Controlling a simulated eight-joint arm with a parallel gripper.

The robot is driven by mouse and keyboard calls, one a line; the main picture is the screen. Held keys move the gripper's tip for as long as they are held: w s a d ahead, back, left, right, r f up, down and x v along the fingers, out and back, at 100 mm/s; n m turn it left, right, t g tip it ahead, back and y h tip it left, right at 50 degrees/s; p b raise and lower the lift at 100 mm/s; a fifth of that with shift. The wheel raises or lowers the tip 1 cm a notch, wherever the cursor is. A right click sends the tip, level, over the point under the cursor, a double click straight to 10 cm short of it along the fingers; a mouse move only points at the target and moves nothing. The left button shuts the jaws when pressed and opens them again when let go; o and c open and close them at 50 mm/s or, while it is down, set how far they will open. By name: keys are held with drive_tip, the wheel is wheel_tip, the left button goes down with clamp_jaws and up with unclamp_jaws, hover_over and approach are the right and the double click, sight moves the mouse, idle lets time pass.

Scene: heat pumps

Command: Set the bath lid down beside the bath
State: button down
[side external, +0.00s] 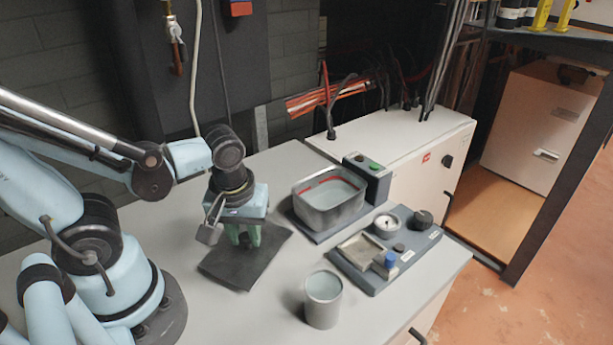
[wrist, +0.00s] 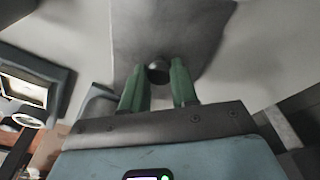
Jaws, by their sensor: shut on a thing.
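The bath lid (side external: 236,268) is a dark grey, flat, roughly square plate left of the bath, at or very near the worktop; I cannot tell if it touches. My gripper (side external: 243,236) points down over it, with its green fingers shut on the lid's round knob. In the wrist view the knob (wrist: 158,70) sits between the fingertips (wrist: 158,88), with the grey lid (wrist: 150,28) beyond. The bath (side external: 322,212) is an open grey metal tub with a red line inside, uncovered, just right of the lid. The lid's far part is hidden behind my gripper.
A control box (side external: 368,176) with a green button adjoins the bath. A grey cup (side external: 323,300) stands on the worktop (side external: 270,315) at the front. A dark instrument tray (side external: 385,248) with a dial lies to the right. Bare worktop shows in front of the lid.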

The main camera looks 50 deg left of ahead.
sight(249, 254)
drive_tip(key=shift+f, duration=1.15)
drive_tip(key=c, duration=0.8)
unclamp_jaws()
drive_tip(key=shift+r, duration=0.15)
drive_tip(key=shift+s+d+r, duration=0.2)
drive_tip(key=shift+r, duration=1.75)
drive_tip(key=shift+s+d+r, duration=0.2)
drive_tip(key=shift+d+r, duration=0.05)
drive_tip(key=shift+r, duration=1.65)
drive_tip(key=shift+s+d+r, duration=0.2)
drive_tip(key=shift+r, duration=1.75)
drive_tip(key=shift+w, duration=0.1)
drive_tip(key=w+m+t, duration=0.2)
drive_tip(key=w+m, duration=0.1)
drive_tip(key=w+m+t+h, duration=0.1)
drive_tip(key=w+m+t, duration=0.1)
drive_tip(key=m, duration=0.1)
drive_tip(key=w+a+m+t, duration=0.1)
drive_tip(key=w+m+t, duration=0.1)
drive_tip(key=w+m, duration=0.1)
drive_tip(key=shift+w+f, duration=0.15)
drive_tip(key=shift+w, duration=0.2)
